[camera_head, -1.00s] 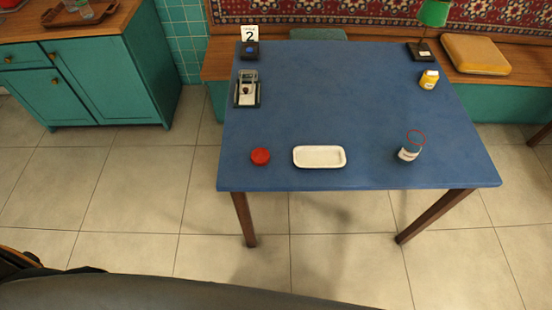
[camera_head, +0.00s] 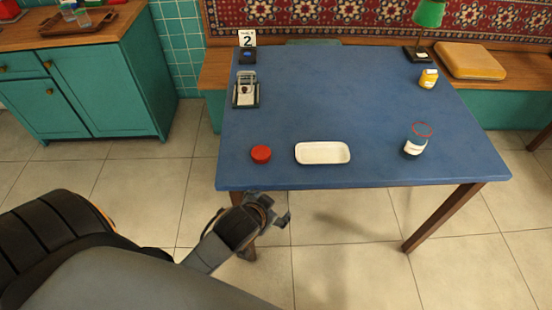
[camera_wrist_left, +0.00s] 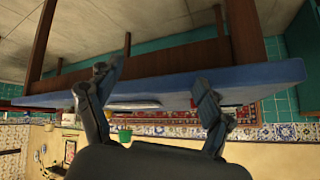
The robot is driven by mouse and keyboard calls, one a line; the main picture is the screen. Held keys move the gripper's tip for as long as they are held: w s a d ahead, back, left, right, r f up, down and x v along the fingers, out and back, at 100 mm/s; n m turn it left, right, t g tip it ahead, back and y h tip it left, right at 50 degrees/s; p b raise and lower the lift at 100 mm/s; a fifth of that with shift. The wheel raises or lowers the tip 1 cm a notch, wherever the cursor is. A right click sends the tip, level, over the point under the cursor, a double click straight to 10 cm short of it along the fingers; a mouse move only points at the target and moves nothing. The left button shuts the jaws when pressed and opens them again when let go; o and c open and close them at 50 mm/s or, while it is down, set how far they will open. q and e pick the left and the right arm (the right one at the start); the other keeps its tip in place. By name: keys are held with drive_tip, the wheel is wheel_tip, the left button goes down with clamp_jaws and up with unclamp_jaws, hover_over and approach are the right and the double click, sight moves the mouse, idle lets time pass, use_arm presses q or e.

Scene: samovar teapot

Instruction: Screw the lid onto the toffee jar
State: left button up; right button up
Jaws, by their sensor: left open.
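The red lid (camera_head: 261,154) lies on the blue table near its front left corner, in the head view. The toffee jar (camera_head: 414,141) stands upright toward the table's front right, with a pale label and a thin red ring around its top. The lid and the jar are well apart. My left gripper (camera_head: 278,209) is open and empty, in front of the table's front edge, nearer the camera than the lid. In the left wrist view its fingers (camera_wrist_left: 153,82) are spread, with the table edge beyond. My right gripper is not in view.
A white tray (camera_head: 323,160) lies on the blue table (camera_head: 340,100) between lid and jar. The table's middle is clear.

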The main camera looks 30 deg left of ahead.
use_arm(q)
drive_tip(key=w+d+r+m+t+h, duration=0.25)
drive_tip(key=w+r+t, duration=0.25)
drive_tip(key=w+r, duration=0.4)
drive_tip(key=w+d+r+m+t+h, duration=0.25)
drive_tip(key=w+r+t, duration=0.35)
drive_tip(key=r, duration=0.5)
drive_tip(key=d+r+m+g+h, duration=0.3)
drive_tip(key=d+r+m+h, duration=0.55)
drive_tip(key=m+h, duration=0.2)
drive_tip(key=s+d+f+m+g+h, duration=0.25)
drive_tip(key=d+m+g, duration=0.35)
drive_tip(key=m+g, duration=0.35)
drive_tip(key=a+f+m+g+y, duration=0.45)
drive_tip(key=a+f+y, duration=0.25)
drive_tip(key=f, duration=0.2)
drive_tip(key=a+n+g+y, duration=0.2)
drive_tip(key=a+y, duration=0.8)
drive_tip(key=a, duration=1.3)
drive_tip(key=shift+a+n+b, duration=0.15)
drive_tip(key=shift+n+b, duration=0.3)
drive_tip(key=shift+n, duration=0.5)
